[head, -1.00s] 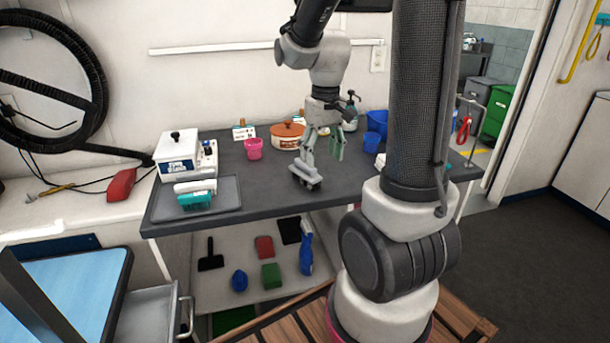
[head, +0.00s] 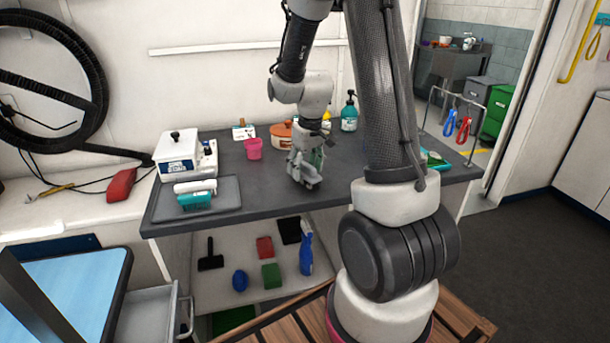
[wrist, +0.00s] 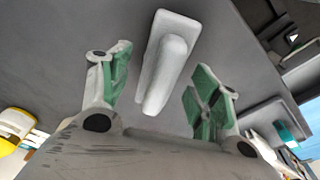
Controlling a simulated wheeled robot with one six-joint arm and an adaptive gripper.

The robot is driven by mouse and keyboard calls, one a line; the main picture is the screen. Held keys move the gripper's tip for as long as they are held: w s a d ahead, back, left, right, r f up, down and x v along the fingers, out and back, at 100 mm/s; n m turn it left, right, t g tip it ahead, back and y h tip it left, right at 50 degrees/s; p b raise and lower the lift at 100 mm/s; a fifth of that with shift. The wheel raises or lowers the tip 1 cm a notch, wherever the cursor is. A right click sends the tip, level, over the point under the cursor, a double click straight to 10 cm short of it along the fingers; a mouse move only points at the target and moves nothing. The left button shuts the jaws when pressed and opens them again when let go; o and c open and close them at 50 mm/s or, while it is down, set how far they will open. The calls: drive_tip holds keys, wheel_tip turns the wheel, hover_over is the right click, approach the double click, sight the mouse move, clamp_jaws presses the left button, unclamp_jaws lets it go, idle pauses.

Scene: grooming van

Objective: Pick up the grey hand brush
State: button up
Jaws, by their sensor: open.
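The grey hand brush (head: 303,176) lies on the dark grey table (head: 245,205) near its front edge. In the wrist view the brush (wrist: 170,55) shows a flat pale grey back with a raised rounded handle. My gripper (head: 308,160) is low over the brush. In the wrist view its green-padded fingers (wrist: 160,80) are spread apart, one on each side of the handle, with gaps visible. In the head view the gripper partly covers the brush.
A pink cup (head: 253,148) and an orange-brown lidded pot (head: 281,133) stand behind and left of the gripper. A teal pump bottle (head: 349,115) stands behind. At left, a grey tray (head: 230,192) holds a teal brush (head: 196,196). Table space between tray and gripper is clear.

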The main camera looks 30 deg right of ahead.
sight(305, 163)
drive_tip(key=c, duration=1.3)
drive_tip(key=shift+o, duration=0.2)
drive_tip(key=shift+r, duration=0.1)
wheel_tip(305, 163, up, 10)
drive_tip(key=shift+f, duration=0.1)
